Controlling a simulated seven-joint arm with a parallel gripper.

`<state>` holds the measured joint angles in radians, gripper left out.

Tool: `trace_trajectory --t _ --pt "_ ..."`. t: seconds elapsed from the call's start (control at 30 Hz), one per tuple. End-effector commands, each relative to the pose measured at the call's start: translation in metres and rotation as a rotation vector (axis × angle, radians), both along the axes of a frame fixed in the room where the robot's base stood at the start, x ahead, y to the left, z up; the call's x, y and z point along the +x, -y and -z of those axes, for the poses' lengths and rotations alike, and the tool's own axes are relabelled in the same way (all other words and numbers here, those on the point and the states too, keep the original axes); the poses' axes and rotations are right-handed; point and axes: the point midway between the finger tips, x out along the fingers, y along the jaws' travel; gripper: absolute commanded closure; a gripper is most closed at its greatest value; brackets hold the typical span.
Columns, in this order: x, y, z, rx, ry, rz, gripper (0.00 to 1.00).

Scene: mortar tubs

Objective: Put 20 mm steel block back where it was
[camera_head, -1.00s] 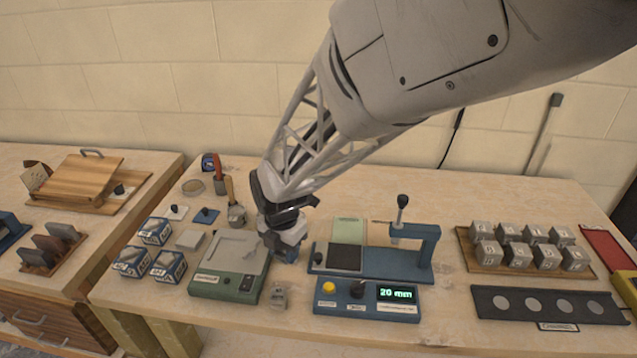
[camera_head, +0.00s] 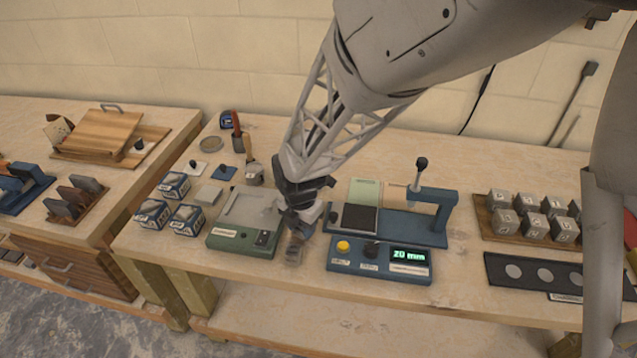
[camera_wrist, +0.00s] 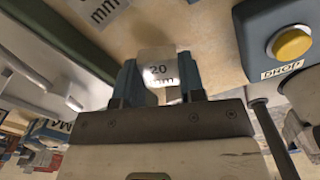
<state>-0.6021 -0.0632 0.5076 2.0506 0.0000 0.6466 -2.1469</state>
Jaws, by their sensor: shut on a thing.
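The 20 mm steel block (camera_wrist: 160,62) is a small pale grey block with "20 mm" printed on its face. In the wrist view it sits between the two blue fingers of my gripper (camera_wrist: 158,84), which is shut on it. In the head view my gripper (camera_head: 296,238) points down near the front of the bench, between the green instrument (camera_head: 243,234) and the blue control box (camera_head: 380,258). The grey block (camera_head: 292,255) shows just below the fingers there. I cannot tell whether it touches the bench top.
The blue box has a yellow button (camera_head: 343,246), also in the wrist view (camera_wrist: 292,43), and its display reads "20 mm". A blue stand (camera_head: 425,228) is behind it. Several grey cubes (camera_head: 533,228) sit at right. Small blue boxes (camera_head: 187,220) are at left.

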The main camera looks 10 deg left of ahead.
Motion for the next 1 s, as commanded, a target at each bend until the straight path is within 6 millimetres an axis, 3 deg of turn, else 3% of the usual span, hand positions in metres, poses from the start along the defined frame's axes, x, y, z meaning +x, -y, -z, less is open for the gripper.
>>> trace_trajectory --t 0.2,0.67,0.7,0.83,1.0 --pt "0.0 0.0 0.018 0.0 0.0 0.0 0.96" --pt "0.0 0.0 0.022 0.0 0.0 0.0 0.96" --pt "0.0 0.0 0.022 0.0 0.0 0.0 0.57" --pt "0.0 0.0 0.022 0.0 0.0 0.0 0.38" --pt "0.0 0.0 0.022 0.0 0.0 0.0 0.38"
